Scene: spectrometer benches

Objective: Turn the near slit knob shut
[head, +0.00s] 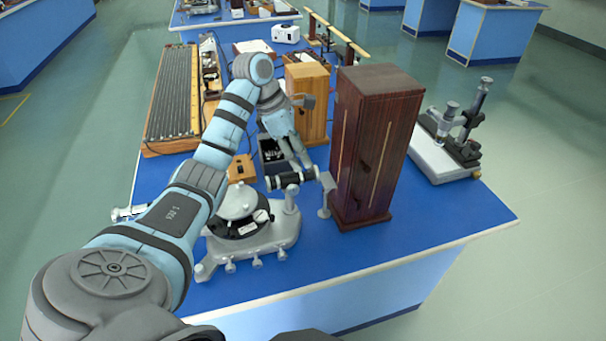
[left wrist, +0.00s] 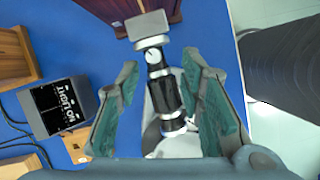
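The near spectrometer (head: 257,234) stands on the blue bench, with a round silver table and grey legs. Its black and silver tube (head: 288,180) points right toward a grey bracket (head: 326,195) by a tall dark wooden cabinet. My left gripper (head: 299,158) points down just above this tube. In the left wrist view the left gripper (left wrist: 160,62) is open, with the tube (left wrist: 168,92) showing between its fingers. A pale round end piece with a dark mark (left wrist: 153,56) shows near the fingertips; I cannot tell whether it is the slit knob. Contact is not visible. My right gripper is out of view.
The tall dark cabinet (head: 378,125) stands close right of the tube. A lighter wooden cabinet (head: 307,100) is behind. A dark labelled box (left wrist: 60,105) lies left of the fingers. The bench's front right is clear. A microscope-like stand (head: 455,140) is farther right.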

